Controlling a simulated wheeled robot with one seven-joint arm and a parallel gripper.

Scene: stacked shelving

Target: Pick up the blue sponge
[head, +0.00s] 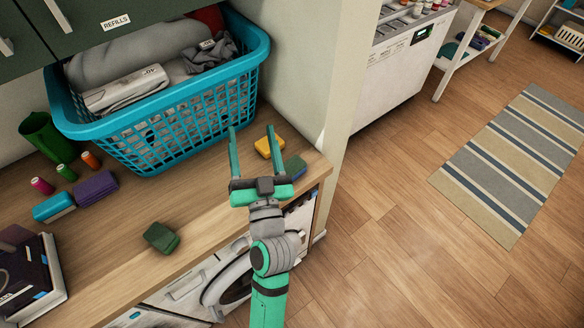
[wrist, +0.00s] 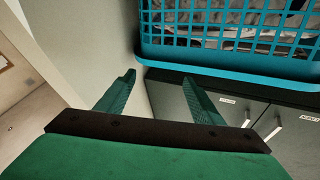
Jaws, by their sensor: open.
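A brighter blue block (head: 54,207) with a pale side lies at the counter's left. My gripper (head: 252,130) is open and empty, with its two fingers apart, in front of the basket's right end. In the wrist view my gripper (wrist: 158,79) also shows nothing between its fingers. Neither blue block shows in the wrist view.
A yellow block (head: 268,147) lies by my right finger. A teal laundry basket (head: 158,137) with cloths stands behind; a wall rises to its right. A purple block (head: 95,188), small spools and a green cup (head: 45,137) are left. A green block (head: 161,237) lies near the front edge.

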